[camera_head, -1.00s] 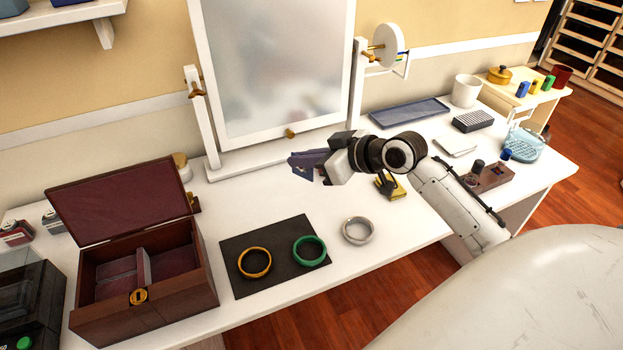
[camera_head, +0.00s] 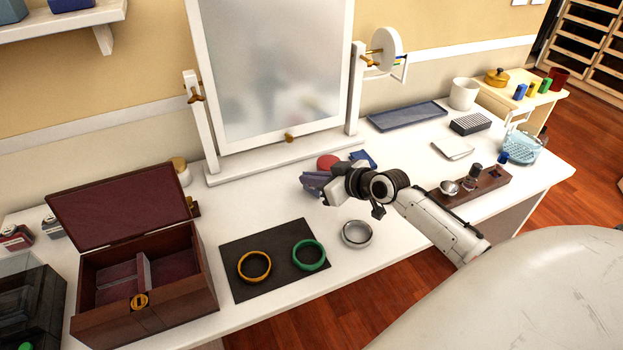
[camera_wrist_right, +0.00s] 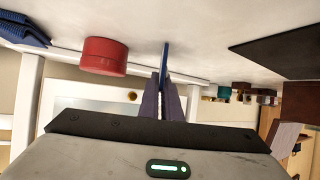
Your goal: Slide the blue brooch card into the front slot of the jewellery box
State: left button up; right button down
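The brown jewellery box (camera_head: 150,312) stands open at the left of the table, its lid tilted back. Its red-lined inside has dividers, and a gold clasp is on its front. My right gripper (camera_head: 315,184) is above the table, right of the box and beyond the bracelets. In the right wrist view, its fingers (camera_wrist_right: 167,98) are closed on the thin blue brooch card (camera_wrist_right: 166,60), seen edge-on and sticking out past the tips. The card is hard to make out in the head view. My left gripper is not in view.
A dark mat (camera_head: 233,242) with a gold bracelet (camera_head: 254,279) and a green bracelet (camera_head: 323,264) lies right of the box. A silver bracelet (camera_head: 357,246) is beside it. A red round thing (camera_head: 328,161) and a blue thing (camera_head: 363,157) sit before the mirror (camera_head: 270,75).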

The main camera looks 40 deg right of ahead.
jog(key=c, duration=2.4)
grip_release()
jog(key=shift+f, duration=0.15)
jog(key=o, duration=0.4)
